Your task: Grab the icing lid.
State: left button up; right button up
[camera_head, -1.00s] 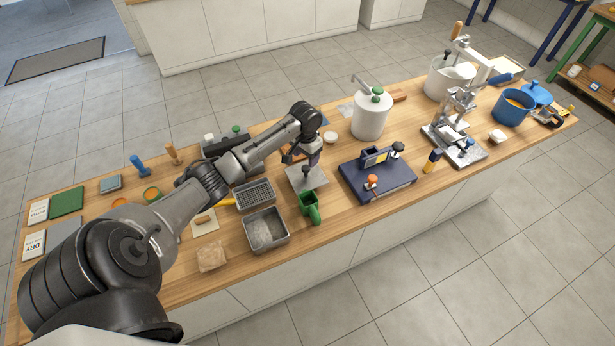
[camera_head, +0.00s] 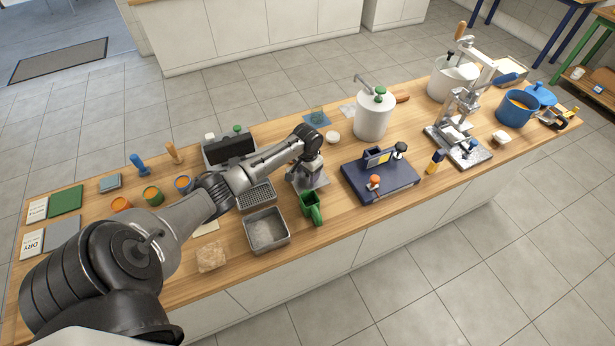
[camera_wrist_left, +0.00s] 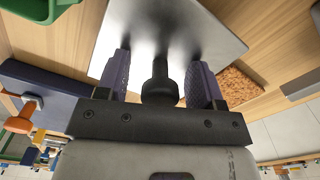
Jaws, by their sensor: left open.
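The icing lid appears to be the flat silver plate with an upright black knob. In the left wrist view the plate (camera_wrist_left: 170,25) lies beyond the fingers and the knob (camera_wrist_left: 160,82) stands between them. My left gripper (camera_wrist_left: 161,64) is open, one purple-grey finger on each side of the knob, with gaps visible. In the head view the left gripper (camera_head: 308,171) is low over the plate (camera_head: 319,182); the arm and gripper hide the knob there. My right gripper is out of view.
A green scoop-like cup (camera_head: 311,208) and a steel tray (camera_head: 266,231) stand close in front of the plate. A navy board with knobbed fittings (camera_head: 400,184) lies to the right. A white pot (camera_head: 371,118) stands behind, and a grated tray (camera_head: 257,194) is at left.

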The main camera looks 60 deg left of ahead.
pick_arm(q)
jog(key=shift+c, duration=0.2)
jog(key=shift+r, duration=0.1)
jog(key=c, duration=0.9)
jog(key=shift+c, duration=0.2)
jog(key=shift+r, duration=0.1)
